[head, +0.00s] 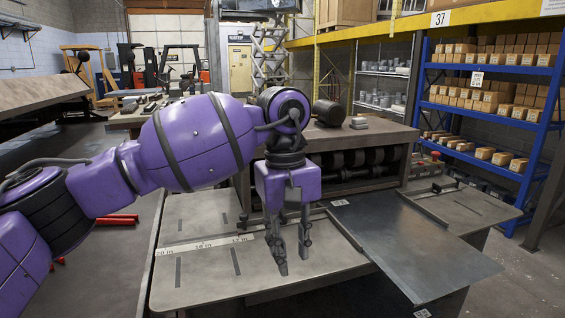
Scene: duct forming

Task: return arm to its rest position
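My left arm (195,142) is purple with dark bands. It reaches in from the left edge and bends down over the grey work table. My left gripper (294,264) points straight down above the table surface, left of the dark metal sheet (425,240). Its two fingers are apart, with nothing visible between them. The tips look close to the table top, but I cannot tell if they touch it. My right arm and gripper are not in view.
The grey table (205,280) carries a ruler strip (205,245) and slots. The sheet overhangs its front right. A roller machine (365,160) stands behind the gripper. Blue shelving (490,100) with boxes is at right. Red parts (122,219) lie on the floor at left.

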